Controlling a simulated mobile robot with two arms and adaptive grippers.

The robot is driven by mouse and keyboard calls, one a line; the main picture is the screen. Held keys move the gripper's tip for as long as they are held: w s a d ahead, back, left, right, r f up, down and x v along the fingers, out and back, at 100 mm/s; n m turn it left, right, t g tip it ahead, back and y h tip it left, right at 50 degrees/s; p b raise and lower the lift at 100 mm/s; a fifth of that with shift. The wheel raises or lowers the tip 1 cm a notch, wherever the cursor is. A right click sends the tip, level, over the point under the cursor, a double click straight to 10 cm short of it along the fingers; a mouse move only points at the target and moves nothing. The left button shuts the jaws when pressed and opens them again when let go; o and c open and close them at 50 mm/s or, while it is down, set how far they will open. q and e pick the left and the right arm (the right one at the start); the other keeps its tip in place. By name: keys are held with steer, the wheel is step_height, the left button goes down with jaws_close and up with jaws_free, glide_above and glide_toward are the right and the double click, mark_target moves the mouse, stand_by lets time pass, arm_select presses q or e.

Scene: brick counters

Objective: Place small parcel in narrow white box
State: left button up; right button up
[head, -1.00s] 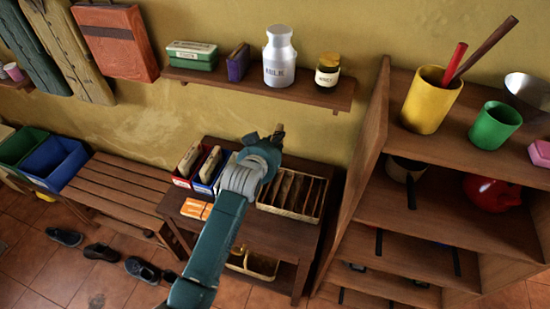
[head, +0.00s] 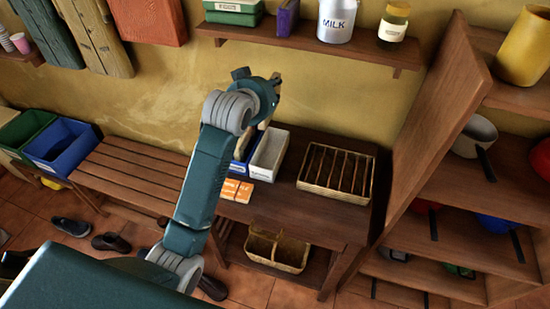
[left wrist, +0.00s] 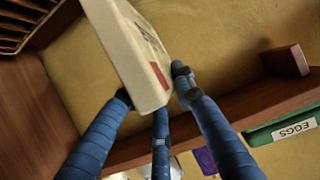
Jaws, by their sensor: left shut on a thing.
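The small parcel is a cream block with a red mark and dark print; it fills the upper middle of the left wrist view (left wrist: 130,50). My left gripper (left wrist: 150,88) is shut on its end. In the head view my left gripper (head: 266,84) is raised in front of the wall, above the boxes, and mostly hides the parcel. The narrow white box (head: 268,152) stands on the wooden table, apart from the parcel. Its near part looks empty; my wrist is just above its far end in the picture. My right gripper is not in view.
A blue box (head: 238,168) with a tan item stands left of the white box. An orange packet (head: 236,192) lies in front. A divided basket (head: 337,172) is to the right. A wall shelf (head: 310,53) with a milk can (head: 338,18) hangs above.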

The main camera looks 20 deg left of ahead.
mark_target(272, 116)
arm_select(q)
step_height(272, 116, down, 6)
steer(key=shift+s+f+p, duration=0.1)
steer(key=shift+f+p, duration=0.15)
steer(key=shift+p, duration=0.2)
step_height(272, 116, down, 12)
steer(key=shift+f+p, duration=0.25)
steer(key=shift+p, duration=0.2)
steer(key=shift+f, duration=0.25)
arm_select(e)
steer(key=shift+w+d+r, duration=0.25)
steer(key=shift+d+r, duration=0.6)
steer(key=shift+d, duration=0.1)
arm_select(q)
steer(key=shift+f, duration=0.15)
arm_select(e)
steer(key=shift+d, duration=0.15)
arm_select(q)
steer(key=o, duration=1.1)
